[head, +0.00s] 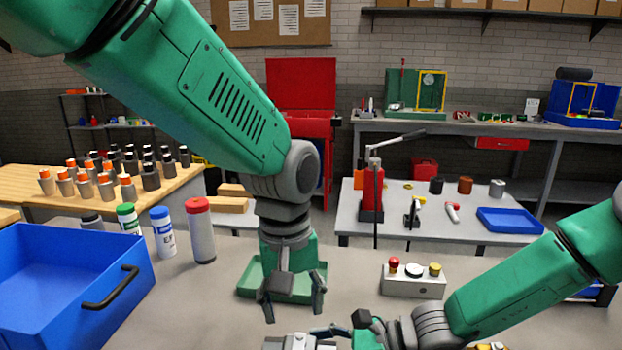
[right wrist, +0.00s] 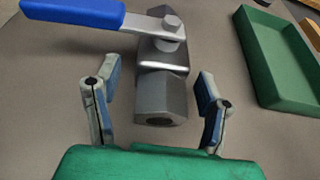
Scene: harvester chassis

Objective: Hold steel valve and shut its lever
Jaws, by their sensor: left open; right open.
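The steel valve (right wrist: 160,80) lies on the grey table in the right wrist view. Its blue lever (right wrist: 75,12) extends to the left from the stem, across the valve body. My right gripper (right wrist: 156,88) is open, with its fingers on either side of the valve's near end and gaps showing on both sides. In the head view my right gripper (head: 335,332) is at the bottom edge, partly cut off, and the valve cannot be made out clearly there. My left gripper (head: 293,306) is open, pointing down and empty, in front of a green tray.
The green tray (head: 246,281) also shows in the right wrist view (right wrist: 262,62). A blue bin (head: 60,290) stands at left, beside several capped bottles (head: 200,232). A button box (head: 413,284) stands right of the left gripper. Bare tabletop lies between the bottles and tray.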

